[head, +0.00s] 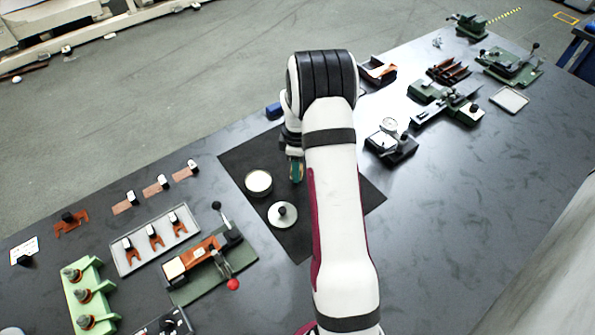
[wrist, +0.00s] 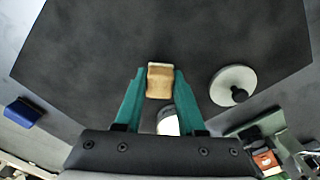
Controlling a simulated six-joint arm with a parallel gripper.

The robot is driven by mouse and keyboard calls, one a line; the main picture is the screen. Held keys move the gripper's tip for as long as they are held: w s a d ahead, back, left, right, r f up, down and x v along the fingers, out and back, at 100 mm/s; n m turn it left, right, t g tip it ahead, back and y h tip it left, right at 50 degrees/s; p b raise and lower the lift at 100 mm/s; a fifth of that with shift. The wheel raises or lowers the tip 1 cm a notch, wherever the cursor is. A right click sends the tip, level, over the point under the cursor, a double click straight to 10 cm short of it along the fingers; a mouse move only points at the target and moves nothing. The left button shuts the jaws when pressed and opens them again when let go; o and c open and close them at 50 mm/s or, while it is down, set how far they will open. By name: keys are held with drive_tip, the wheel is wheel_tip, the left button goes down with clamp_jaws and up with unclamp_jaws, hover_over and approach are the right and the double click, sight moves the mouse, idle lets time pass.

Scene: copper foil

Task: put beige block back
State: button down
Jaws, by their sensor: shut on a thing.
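The beige block (wrist: 160,82) is between the green fingers of my gripper (wrist: 160,80) in the wrist view, and the gripper is shut on it. Dark mat shows around the block; I cannot tell whether it touches the mat. In the head view my gripper (head: 296,172) points down over the black mat (head: 238,160), and I cannot make out the block there. A round white-topped container (head: 258,183) stands on the mat left of the gripper. It is partly hidden by the gripper in the wrist view (wrist: 167,122).
A white disc with a black knob (head: 282,214) lies on the mat near the gripper. A blue object (head: 273,111) is by the mat's far edge. A dial gauge stand (head: 391,142) stands to the right. A clamp fixture (head: 207,262) and grey tray (head: 154,240) stand at left.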

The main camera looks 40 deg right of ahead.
drive_tip(key=shift+f, duration=0.85)
drive_tip(key=shift+f, duration=0.1)
drive_tip(key=c, duration=0.5)
unclamp_jaws()
